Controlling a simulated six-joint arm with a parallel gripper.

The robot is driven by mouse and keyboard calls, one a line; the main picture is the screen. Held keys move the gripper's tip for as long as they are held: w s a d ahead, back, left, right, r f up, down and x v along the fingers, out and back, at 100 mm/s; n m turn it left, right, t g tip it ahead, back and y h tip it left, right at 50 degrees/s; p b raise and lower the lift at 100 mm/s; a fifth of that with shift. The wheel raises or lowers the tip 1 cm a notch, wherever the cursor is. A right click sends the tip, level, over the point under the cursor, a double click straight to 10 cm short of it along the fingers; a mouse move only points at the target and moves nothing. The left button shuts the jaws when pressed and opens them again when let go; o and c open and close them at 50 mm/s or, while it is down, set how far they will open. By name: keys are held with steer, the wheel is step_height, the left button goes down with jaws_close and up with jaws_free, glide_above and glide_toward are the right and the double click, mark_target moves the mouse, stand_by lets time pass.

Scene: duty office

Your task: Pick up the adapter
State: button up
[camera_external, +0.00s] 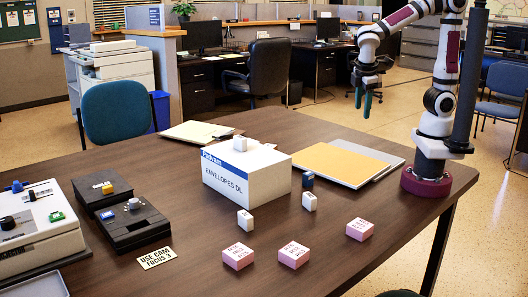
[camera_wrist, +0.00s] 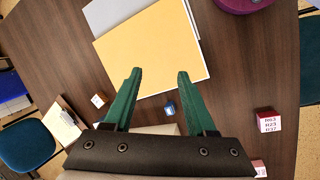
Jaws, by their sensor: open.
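No item is clearly readable as the adapter; small blocks are the likely candidates. A dark blue block (camera_external: 308,180) stands behind a white block (camera_external: 309,202), right of the envelope box. In the wrist view a blue block (camera_wrist: 169,108) shows between the fingers' lines, and a pale block (camera_wrist: 99,99) lies to the left. My gripper (camera_external: 363,99) is open and empty, high above the table's back right; its green fingers show in the wrist view (camera_wrist: 159,73).
The white envelope box (camera_external: 245,175) fills the table's middle. Several pink boxes (camera_external: 294,255) lie at the front. A yellow folder (camera_external: 335,163) lies behind right. Dark devices (camera_external: 133,225) stand at left, beside a sign card (camera_external: 157,258). Bare tabletop lies front right.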

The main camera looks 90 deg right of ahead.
steer(key=s+a+f+m+y, duration=0.1)
steer(key=s+a+m+y, duration=0.4)
steer(key=s+m, duration=0.4)
steer(key=shift+s+a+m+y, duration=0.3)
steer(key=shift+s+a, duration=0.5)
steer(key=shift+s, duration=0.05)
steer(key=shift+o, duration=0.3)
steer(key=shift+o, duration=0.2)
steer(key=shift+w, duration=0.1)
steer(key=m+h, duration=0.2)
steer(key=m, duration=0.4)
glide_above(310, 195)
step_height(310, 195, down, 7)
steer(key=shift+t, duration=0.3)
step_height(310, 195, down, 14)
jaws_close()
